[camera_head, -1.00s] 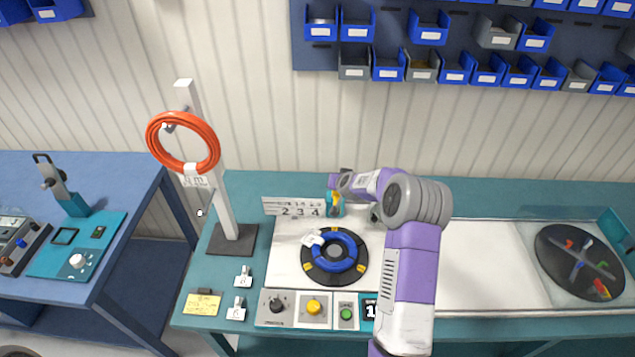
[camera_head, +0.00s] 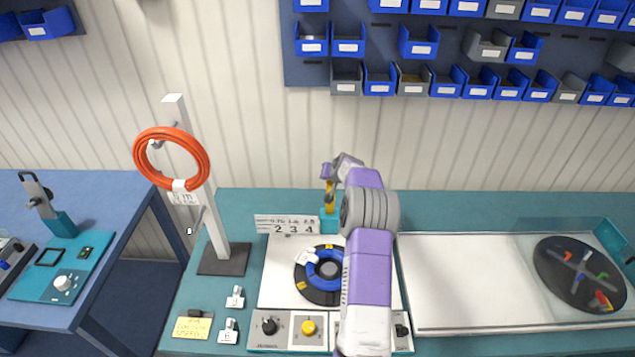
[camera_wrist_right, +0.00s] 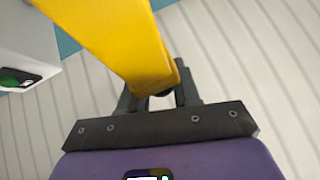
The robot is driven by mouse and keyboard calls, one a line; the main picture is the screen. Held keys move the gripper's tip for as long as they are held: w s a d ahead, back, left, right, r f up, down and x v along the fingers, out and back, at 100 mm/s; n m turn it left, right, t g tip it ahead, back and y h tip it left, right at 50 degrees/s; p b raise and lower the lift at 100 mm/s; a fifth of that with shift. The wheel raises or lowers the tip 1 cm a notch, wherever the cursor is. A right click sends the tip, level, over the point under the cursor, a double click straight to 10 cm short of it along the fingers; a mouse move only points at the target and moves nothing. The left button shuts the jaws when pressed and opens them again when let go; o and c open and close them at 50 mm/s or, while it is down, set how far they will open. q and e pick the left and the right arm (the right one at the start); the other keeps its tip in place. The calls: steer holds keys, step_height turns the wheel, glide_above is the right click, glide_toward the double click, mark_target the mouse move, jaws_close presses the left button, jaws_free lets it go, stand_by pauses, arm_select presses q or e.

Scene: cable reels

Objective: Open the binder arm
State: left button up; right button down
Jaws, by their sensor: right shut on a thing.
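The binder arm is a yellow bar (camera_head: 329,196) standing roughly upright from a teal base (camera_head: 329,224) at the back of the white panel. My right gripper (camera_head: 329,177) is at the top of this bar. In the right wrist view the yellow bar (camera_wrist_right: 110,40) runs down between the fingers of my right gripper (camera_wrist_right: 155,92), which is shut on it. A blue cable coil (camera_head: 312,274) with a white tag lies on the black round turntable (camera_head: 318,298), partly hidden by my right arm. My left gripper is not in view.
An orange coil (camera_head: 143,160) hangs on a white post (camera_head: 209,215) left of the panel. A sign with numbers (camera_head: 287,225) stands beside the teal base. A control row with a yellow button (camera_head: 308,327) lies in front. A white tray (camera_head: 455,280) is at the right.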

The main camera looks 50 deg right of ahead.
steer(key=shift+w+d+r, duration=0.15)
steer(key=shift+d+r, duration=0.1)
steer(key=c, duration=1.2)
jaws_free()
steer(key=o, duration=0.3)
steer(key=shift+f, duration=0.15)
steer(key=shift+o, duration=0.2)
steer(key=shift+a, duration=0.1)
steer(key=shift+b+v, duration=0.6)
steer(key=shift+v, duration=3.2)
